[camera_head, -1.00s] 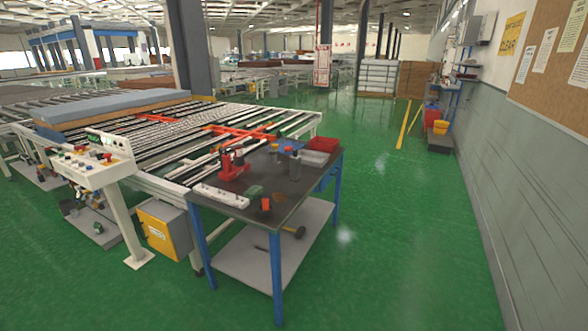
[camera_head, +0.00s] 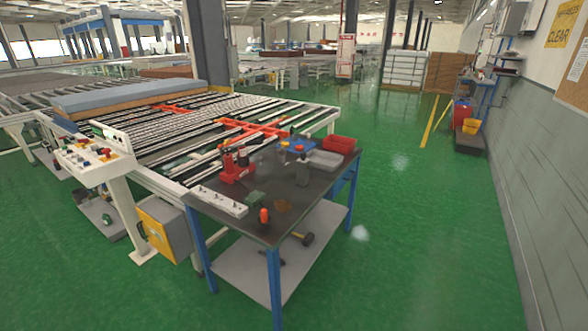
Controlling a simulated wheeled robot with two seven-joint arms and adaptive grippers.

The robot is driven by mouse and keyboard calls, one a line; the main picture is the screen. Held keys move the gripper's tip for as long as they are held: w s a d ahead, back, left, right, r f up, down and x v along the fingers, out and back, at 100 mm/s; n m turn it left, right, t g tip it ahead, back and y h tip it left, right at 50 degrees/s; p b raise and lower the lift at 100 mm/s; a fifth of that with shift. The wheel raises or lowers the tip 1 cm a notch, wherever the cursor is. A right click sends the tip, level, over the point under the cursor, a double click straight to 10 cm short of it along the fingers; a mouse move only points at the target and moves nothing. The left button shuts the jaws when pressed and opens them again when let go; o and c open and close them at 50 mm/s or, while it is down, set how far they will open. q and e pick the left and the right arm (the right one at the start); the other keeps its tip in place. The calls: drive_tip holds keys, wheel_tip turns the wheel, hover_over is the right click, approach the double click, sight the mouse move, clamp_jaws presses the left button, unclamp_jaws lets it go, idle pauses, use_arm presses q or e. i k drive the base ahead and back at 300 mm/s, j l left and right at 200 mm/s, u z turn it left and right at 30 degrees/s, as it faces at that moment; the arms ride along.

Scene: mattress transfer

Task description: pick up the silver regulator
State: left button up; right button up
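Several small items lie on the dark top of a blue-legged workbench (camera_head: 255,222) ahead of me. I cannot tell whether this is the silver regulator. A red device (camera_head: 236,166) stands at the bench's left edge. A white strip (camera_head: 219,201) lies at the front left, with a green item (camera_head: 255,197) and a small orange-red item (camera_head: 264,215) to its right. Neither of my grippers shows.
A red bin (camera_head: 341,144) and a grey tray (camera_head: 325,160) sit at the bench's far right corner. A hammer (camera_head: 305,239) lies on the lower shelf. A roller conveyor (camera_head: 180,135) and control panel (camera_head: 95,158) are on the left. Green floor (camera_head: 420,240) is open to the right.

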sight(303, 167)
drive_tip(key=i+l+u, duration=0.5)
drive_tip(key=i+l, duration=0.2)
drive_tip(key=i+l+u, duration=0.25)
drive_tip(key=l, duration=0.3)
drive_tip(key=i+l+u, duration=0.25)
drive_tip(key=l, duration=0.25)
drive_tip(key=i+l+u, duration=0.25)
drive_tip(key=l, duration=0.3)
drive_tip(key=i+l+u, duration=0.2)
drive_tip(key=l, duration=0.4)
drive_tip(key=l+u, duration=0.25)
drive_tip(key=l, duration=0.35)
drive_tip(key=l+u, duration=0.25)
drive_tip(key=l, duration=0.35)
drive_tip(key=i+l, duration=0.05)
